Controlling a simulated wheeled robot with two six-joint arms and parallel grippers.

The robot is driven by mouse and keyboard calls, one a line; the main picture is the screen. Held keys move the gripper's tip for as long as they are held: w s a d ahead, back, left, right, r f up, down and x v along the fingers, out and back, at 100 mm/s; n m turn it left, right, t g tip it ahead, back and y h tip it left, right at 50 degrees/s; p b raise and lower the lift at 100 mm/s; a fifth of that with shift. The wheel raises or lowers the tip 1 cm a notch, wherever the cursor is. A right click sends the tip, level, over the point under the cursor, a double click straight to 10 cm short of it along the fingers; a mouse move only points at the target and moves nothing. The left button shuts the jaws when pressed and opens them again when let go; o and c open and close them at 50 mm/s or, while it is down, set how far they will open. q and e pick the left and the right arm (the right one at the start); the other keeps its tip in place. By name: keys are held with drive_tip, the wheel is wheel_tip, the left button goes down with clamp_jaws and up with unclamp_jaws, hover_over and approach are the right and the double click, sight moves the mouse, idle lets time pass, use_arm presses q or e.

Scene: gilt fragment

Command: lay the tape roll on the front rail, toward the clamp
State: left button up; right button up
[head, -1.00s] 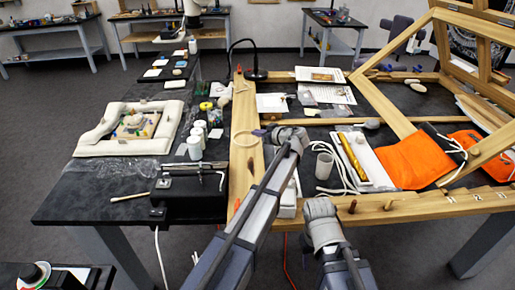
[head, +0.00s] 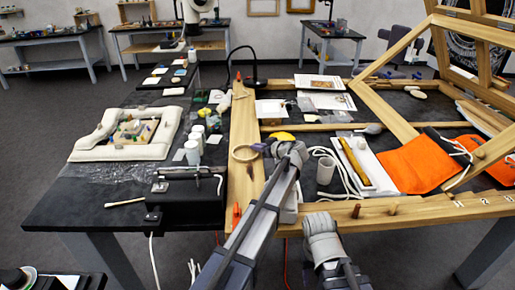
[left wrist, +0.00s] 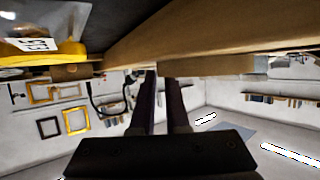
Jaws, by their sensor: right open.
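The tape roll (head: 236,154), a tan ring, is over the left wooden beam, at the fingertips of my left gripper (head: 264,148). In the left wrist view its pale edge (left wrist: 225,67) shows side-on, with the left gripper's fingers (left wrist: 161,76) at one end, seemingly closed on its wall. I cannot tell whether the roll touches the beam. The front rail (head: 420,207) runs along the near edge. A small orange clamp (head: 237,216) is at its left end. My right gripper (head: 320,222) is open and empty by the rail's near side; its fingertips are hard to see.
A yellow object (head: 283,137) sits just behind my left gripper. A grey cup (head: 325,170), white cord and orange cloth (head: 415,163) lie behind the rail. A black box (head: 185,202) stands left of the beam. Pegs (head: 391,209) stick up from the rail.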

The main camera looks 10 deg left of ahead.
use_arm(q)
drive_tip(key=o, duration=0.3)
drive_tip(key=shift+o, duration=0.2)
drive_tip(key=shift+r, duration=0.1)
drive_tip(key=p+v, duration=0.2)
drive_tip(key=v, duration=0.4)
drive_tip(key=shift+s+d+r+p, duration=0.15)
drive_tip(key=shift+s+r+p, duration=0.05)
drive_tip(key=shift+p, duration=0.2)
drive_tip(key=shift+s+d, duration=0.25)
drive_tip(key=shift+d, duration=0.15)
